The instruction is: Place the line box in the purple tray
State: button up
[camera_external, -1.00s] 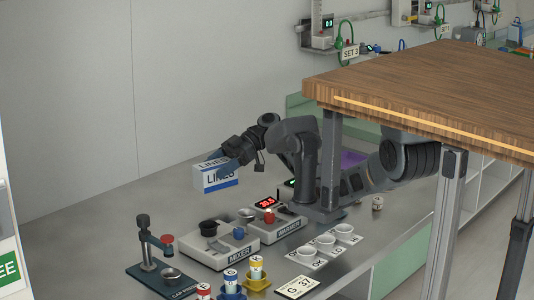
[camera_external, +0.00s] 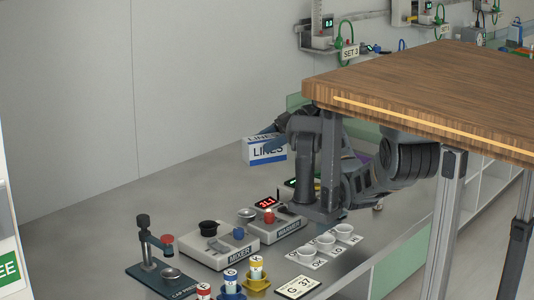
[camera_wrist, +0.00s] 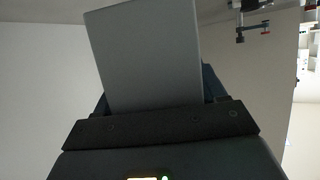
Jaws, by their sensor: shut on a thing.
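The line box (camera_external: 265,151), white and blue with "LINES" on its side, is held above the steel counter, near the back wall. In the wrist view the box (camera_wrist: 150,62) shows as a plain grey face between the fingers. My gripper (camera_wrist: 158,100) is shut on it. In the outside view my gripper (camera_external: 270,141) is partly hidden by my arm.
The mixer (camera_external: 222,245) and the warmer (camera_external: 275,226) stand on the counter in front. White cups (camera_external: 325,242) stand on a labelled strip to their right. A wooden table top (camera_external: 430,95) overhangs my arm at the right. The counter's left back part is clear.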

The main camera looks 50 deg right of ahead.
jog(key=s+d+m+t+h, duration=0.35)
jog(key=s+d, duration=0.35)
jog(key=d, duration=0.5)
jog(key=s+d+m+t+h, duration=0.2)
jog(key=s+d+m+h, duration=0.4)
jog(key=d, duration=0.7)
jog(key=s+d+m+t+h, duration=0.35)
jog(key=s+d, duration=0.55)
jog(key=d, duration=0.3)
jog(key=shift+g+y, duration=0.4)
jog(key=shift+g, duration=0.1)
jog(key=shift+w+a+f+p, duration=0.25)
jog(key=shift+w+a+f, duration=0.45)
jog(key=shift+w+f, duration=1.05)
jog(key=shift+w+a+f+p, duration=0.2)
jog(key=shift+w+a+f, duration=0.55)
jog(key=shift+w+f, duration=1)
jog(key=shift+w+a+f+p, duration=0.25)
jog(key=shift+w+a+f, duration=0.45)
jog(key=shift+w+f, duration=1.05)
jog(key=shift+f, duration=0.1)
jog(key=o, duration=1.1)
